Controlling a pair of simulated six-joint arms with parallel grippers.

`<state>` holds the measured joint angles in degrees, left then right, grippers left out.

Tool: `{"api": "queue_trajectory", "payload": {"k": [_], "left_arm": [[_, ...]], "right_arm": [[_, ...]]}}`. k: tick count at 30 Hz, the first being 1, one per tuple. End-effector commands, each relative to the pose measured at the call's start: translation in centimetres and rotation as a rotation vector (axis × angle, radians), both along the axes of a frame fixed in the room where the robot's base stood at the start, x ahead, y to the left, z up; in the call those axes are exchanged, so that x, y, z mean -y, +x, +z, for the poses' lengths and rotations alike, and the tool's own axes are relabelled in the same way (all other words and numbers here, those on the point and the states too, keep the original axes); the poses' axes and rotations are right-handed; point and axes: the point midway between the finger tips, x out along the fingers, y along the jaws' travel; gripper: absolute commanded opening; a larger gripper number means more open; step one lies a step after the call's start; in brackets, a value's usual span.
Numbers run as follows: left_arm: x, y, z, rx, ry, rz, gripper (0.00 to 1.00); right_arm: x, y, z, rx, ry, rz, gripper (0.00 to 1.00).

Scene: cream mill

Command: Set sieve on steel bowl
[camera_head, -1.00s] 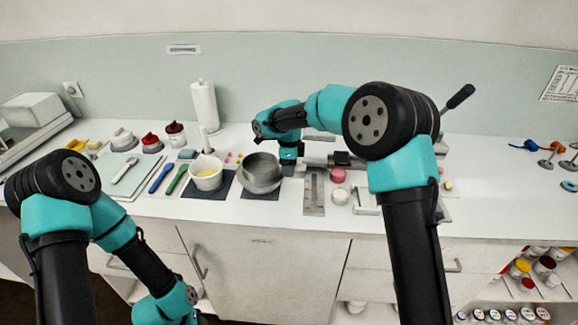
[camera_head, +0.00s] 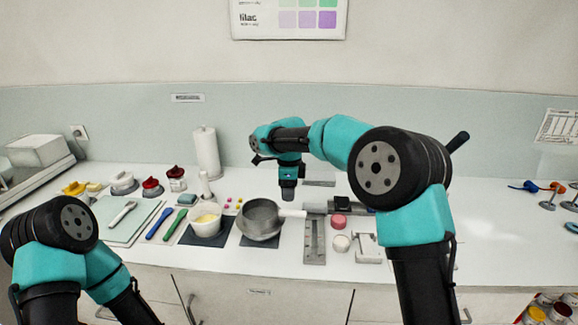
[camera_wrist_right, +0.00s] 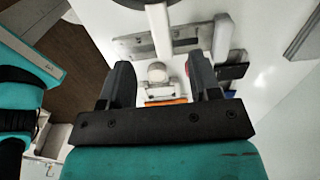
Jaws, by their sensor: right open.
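The steel bowl (camera_head: 258,235) stands on a dark mat. The grey sieve (camera_head: 262,212) rests on top of it, its rim looking about level, with its pale handle (camera_head: 292,213) pointing right. My right gripper (camera_head: 288,196) is open and empty, above and behind the handle and apart from it. In the right wrist view, the open fingers (camera_wrist_right: 160,80) have nothing between them, and a pale bar that looks like the handle (camera_wrist_right: 159,30) lies beyond them. My left gripper is out of view; only its arm shows at the lower left.
A white bowl with yellow contents (camera_head: 206,222) stands close left of the steel bowl. A flat metal plate (camera_head: 314,240) lies right of it, with a pink round item (camera_head: 339,222) and a white one (camera_head: 341,243) beyond. A paper roll (camera_head: 206,153) stands behind.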

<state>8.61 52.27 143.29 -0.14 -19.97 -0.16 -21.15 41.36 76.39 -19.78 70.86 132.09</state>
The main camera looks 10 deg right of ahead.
Motion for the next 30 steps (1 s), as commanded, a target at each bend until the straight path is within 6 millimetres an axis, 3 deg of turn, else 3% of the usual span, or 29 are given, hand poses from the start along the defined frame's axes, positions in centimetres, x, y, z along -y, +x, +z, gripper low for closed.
{"api": "queue_trajectory", "payload": {"k": [6,13,20,30], "left_arm": [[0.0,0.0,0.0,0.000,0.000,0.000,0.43],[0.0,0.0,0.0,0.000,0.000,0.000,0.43],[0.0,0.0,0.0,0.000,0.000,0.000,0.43],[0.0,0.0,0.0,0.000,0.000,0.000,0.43]], "right_arm": [[-0.1,0.0,4.4,0.004,0.002,0.000,0.57],[0.0,0.0,7.5,0.002,0.001,0.000,0.57],[0.0,0.0,8.3,0.000,0.001,0.000,0.57],[-0.1,-0.3,7.7,-0.009,0.005,0.031,0.57]]}}
